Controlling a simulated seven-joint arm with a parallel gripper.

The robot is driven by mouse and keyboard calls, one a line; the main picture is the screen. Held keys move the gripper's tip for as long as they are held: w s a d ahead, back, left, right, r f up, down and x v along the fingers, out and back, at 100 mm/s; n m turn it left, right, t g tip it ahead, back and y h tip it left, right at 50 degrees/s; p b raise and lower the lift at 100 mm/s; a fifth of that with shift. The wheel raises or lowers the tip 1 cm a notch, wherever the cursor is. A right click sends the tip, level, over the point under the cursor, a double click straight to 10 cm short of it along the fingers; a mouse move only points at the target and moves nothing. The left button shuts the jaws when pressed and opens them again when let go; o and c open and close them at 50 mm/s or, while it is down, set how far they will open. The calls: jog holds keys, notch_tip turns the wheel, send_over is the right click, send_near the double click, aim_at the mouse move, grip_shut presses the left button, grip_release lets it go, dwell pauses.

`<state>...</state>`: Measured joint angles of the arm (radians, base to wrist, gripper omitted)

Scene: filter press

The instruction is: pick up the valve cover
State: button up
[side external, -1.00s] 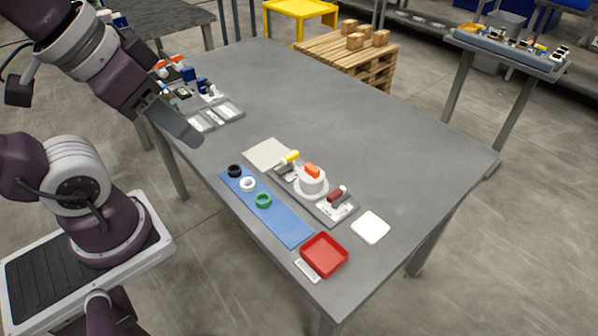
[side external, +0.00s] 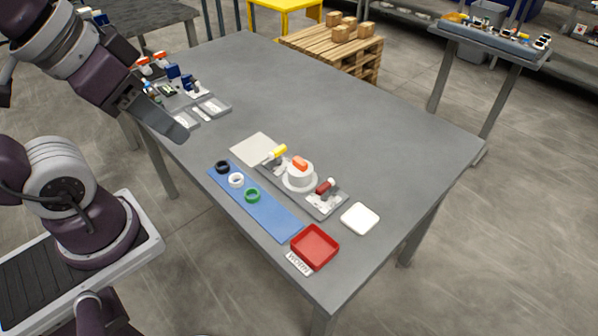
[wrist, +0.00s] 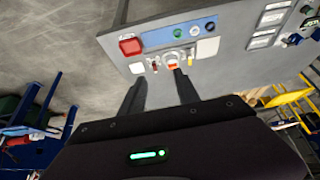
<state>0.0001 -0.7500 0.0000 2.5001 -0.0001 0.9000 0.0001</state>
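What looks like the valve cover is a round white piece with an orange block on top (side external: 299,172). It sits in the middle of a grey fixture plate (side external: 327,205), between a yellow-handled part (side external: 277,153) and a dark-red-handled part (side external: 325,187). In the wrist view its orange top (wrist: 172,66) shows beyond the fingertips. My gripper (side external: 180,135) is raised at the left side of the table, well apart from the cover. The wrist view shows my gripper's two fingers (wrist: 159,77) spread with nothing between them.
A blue mat (side external: 257,205) holds black, white and green rings. A red tray (side external: 315,247) lies at the near corner, with a white pad (side external: 360,218) and a light grey pad (side external: 254,149) around the fixture. Grey trays (side external: 201,112) lie at the far left. The table's far middle is clear.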

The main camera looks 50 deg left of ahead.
jog(key=o, duration=0.5)
jog(key=shift+o, duration=0.2)
